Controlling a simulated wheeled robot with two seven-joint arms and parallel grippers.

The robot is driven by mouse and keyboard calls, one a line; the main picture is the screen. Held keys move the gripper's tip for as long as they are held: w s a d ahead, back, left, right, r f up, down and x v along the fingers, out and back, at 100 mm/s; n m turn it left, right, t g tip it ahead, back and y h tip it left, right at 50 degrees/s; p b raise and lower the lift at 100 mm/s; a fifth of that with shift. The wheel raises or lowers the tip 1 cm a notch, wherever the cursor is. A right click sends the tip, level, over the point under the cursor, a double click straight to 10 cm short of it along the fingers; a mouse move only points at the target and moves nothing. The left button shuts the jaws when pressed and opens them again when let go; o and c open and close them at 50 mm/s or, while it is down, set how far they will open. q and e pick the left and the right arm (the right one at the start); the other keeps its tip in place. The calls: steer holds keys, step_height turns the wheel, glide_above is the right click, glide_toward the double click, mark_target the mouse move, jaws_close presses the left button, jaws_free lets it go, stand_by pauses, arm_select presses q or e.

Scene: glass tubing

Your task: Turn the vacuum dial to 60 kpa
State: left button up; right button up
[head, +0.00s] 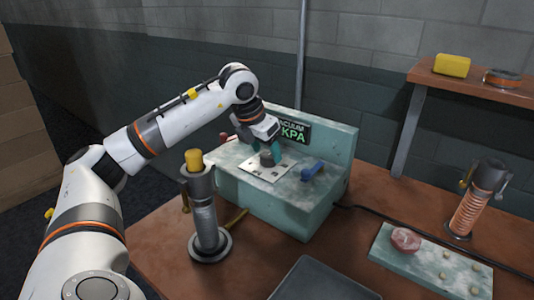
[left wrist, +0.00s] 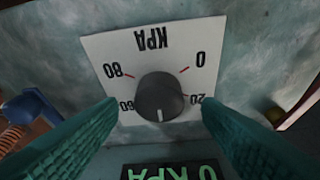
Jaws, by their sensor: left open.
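The vacuum dial is a dark round knob (left wrist: 160,97) on a white scale plate (left wrist: 122,52) marked KPA, 0, 20, 60 and 80. The lettering is upside down in the left wrist view. The knob's white line points down in that view, between the 60 and 20 marks. My left gripper (left wrist: 160,108) is open, with a teal finger on each side of the knob and a gap on both sides. In the head view my left gripper (head: 264,150) is over the plate (head: 262,172) on the pale green console (head: 262,205). My right gripper is out of view.
A dark display (head: 295,132) with green KPA letters stands behind the dial. A blue lever (head: 312,169) is right of the plate. A metal cylinder with a yellow top (head: 205,218) stands front left. A dark panel (head: 320,282) lies in front on the brown table.

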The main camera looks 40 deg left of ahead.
arm_select(q)
steer(key=shift+x, duration=0.8)
steer(key=shift+c, duration=0.6)
steer(key=c, duration=0.9)
steer(key=shift+o, duration=0.2)
